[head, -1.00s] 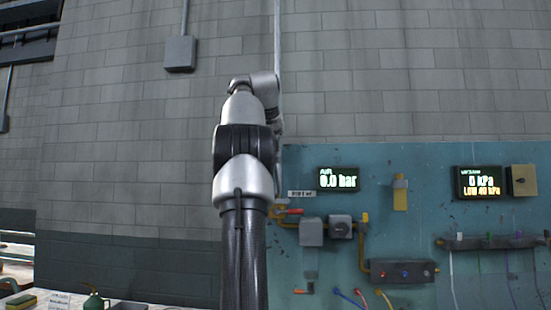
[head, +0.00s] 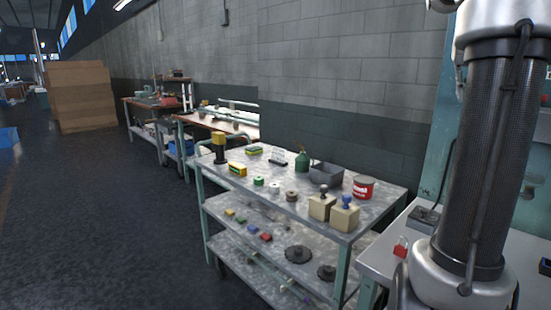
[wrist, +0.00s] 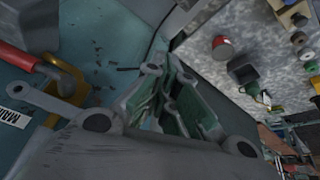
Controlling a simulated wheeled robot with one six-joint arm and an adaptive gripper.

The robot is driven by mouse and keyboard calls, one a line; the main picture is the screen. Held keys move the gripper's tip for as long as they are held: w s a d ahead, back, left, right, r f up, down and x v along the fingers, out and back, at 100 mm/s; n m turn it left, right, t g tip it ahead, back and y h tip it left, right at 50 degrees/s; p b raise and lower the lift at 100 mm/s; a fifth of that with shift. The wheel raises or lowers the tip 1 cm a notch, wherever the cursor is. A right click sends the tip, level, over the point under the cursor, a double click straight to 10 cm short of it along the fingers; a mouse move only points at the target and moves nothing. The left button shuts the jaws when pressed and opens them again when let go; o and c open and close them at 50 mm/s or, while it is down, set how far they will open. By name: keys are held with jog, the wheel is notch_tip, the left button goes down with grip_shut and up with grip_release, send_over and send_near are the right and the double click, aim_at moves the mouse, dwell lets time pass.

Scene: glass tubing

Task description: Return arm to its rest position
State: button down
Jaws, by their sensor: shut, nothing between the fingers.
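My gripper (wrist: 178,92) shows in the wrist view, its two linked fingers closed together with nothing between them. Behind it are the teal panel on the left and the cart top on the right, and no contact with either shows. In the head view my arm rises upright at the right edge, large and near. Its upper end and my gripper are outside that view.
A metal cart (head: 378,207) carries a red tin (head: 363,187), a grey bin (head: 326,174) and several small items. Cardboard boxes (head: 82,95) stand far left; the floor (head: 100,220) is clear. A red handle (wrist: 30,58) is on the teal panel (wrist: 100,28).

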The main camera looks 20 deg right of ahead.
jog(key=s+a+f+n+y, duration=0.1)
jog(key=s+a+f, duration=0.3)
jog(key=a, duration=0.6)
jog(key=s+a+f+n+t+y, duration=0.1)
jog(key=s+a+f+n, duration=0.3)
jog(key=a+f, duration=0.4)
jog(key=s+a+f+n+y, duration=0.1)
jog(key=s+a+f+n, duration=0.2)
jog(key=a, duration=1.1)
jog(key=s+f, duration=0.3)
jog(key=f, duration=0.1)
jog(key=shift+a+y, duration=0.15)
jog(key=shift+y, duration=0.25)
jog(key=shift+s, duration=0.1)
